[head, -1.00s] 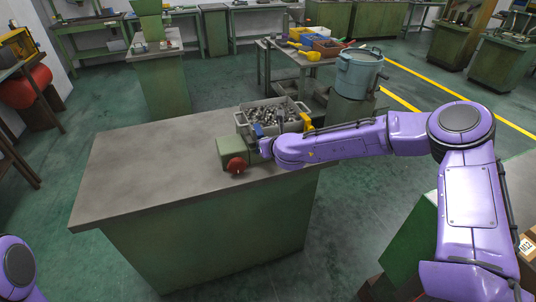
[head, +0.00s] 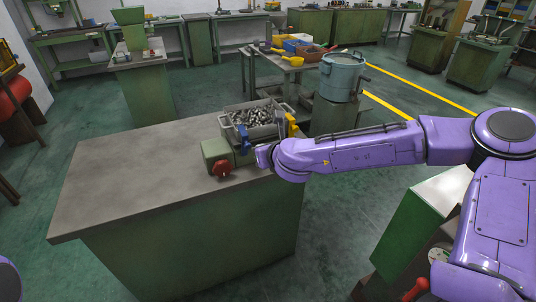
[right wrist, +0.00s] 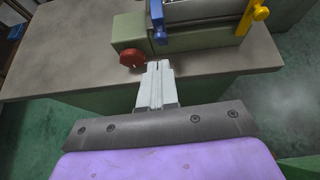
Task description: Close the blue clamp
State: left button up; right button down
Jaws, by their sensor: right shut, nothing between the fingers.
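The blue clamp (head: 244,139) is at the front left corner of the metal tray of the green machine on the bench. In the right wrist view the blue clamp (right wrist: 157,20) is a narrow bar ending in a knob that points towards my gripper. I cannot tell how far open it is. My right gripper (right wrist: 159,66) is shut and empty, apart from the clamp and just in front of it, close to the red knob. In the head view its tip (head: 261,158) is partly hidden by my wrist. My left gripper is out of view.
The red knob (head: 222,170) sticks out of the green machine body (head: 216,151). A yellow clamp (head: 291,124) is at the tray's right side. The tray (head: 276,132) holds many metal parts. The grey bench top (head: 130,175) is bare to the left.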

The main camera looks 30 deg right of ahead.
jog(key=v, duration=0.3)
jog(key=shift+d, duration=0.15)
jog(key=shift+w, duration=0.1)
